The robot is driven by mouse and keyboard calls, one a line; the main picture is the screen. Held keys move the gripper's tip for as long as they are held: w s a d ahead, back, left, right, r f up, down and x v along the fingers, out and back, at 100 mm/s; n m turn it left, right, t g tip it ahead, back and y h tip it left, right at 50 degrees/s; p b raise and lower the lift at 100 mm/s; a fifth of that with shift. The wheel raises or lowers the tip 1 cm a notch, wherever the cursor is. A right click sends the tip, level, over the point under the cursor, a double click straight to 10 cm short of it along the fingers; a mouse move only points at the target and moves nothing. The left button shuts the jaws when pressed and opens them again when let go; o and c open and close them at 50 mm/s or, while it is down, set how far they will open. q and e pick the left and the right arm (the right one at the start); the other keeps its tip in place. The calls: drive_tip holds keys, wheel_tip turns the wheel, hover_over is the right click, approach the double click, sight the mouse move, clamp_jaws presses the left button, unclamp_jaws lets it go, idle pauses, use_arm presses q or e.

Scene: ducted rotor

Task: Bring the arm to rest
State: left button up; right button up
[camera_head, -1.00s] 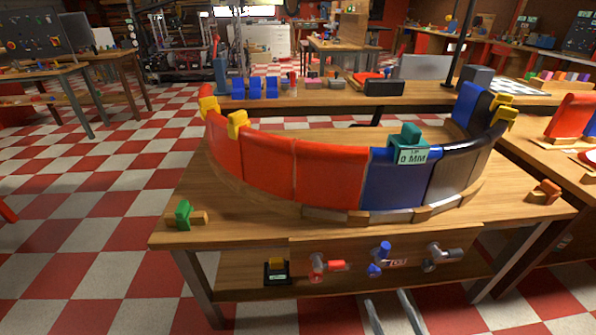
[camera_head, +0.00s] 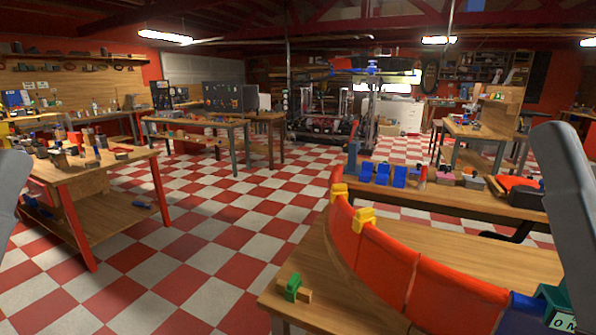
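Grey links of my two arms show at the left edge and at the right side of the head view. Neither gripper is in view, so what they hold or how they stand is hidden. The curved wall of red panels (camera_head: 386,265) stands on the wooden bench (camera_head: 322,262) at the lower right. Two yellow clips (camera_head: 364,218) sit on its top edge. A blue panel and a teal gauge block (camera_head: 554,304) are partly cut off at the right, behind my arm link. A green-and-wood clamp (camera_head: 293,288) lies on the bench's left corner.
A red-legged workbench (camera_head: 110,181) with small parts stands at the left. A second bench (camera_head: 448,198) behind the curved wall carries blue blocks (camera_head: 383,173) and other parts. Red and white checkered floor (camera_head: 215,216) lies open between the benches.

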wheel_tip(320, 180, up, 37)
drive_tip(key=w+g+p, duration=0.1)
drive_tip(key=p, duration=3.7)
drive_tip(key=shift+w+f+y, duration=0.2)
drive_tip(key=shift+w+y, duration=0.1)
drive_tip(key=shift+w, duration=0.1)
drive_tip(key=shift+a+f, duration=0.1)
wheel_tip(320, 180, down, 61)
drive_tip(key=b, duration=6)
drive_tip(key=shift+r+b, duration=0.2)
drive_tip(key=shift+b, duration=0.15)
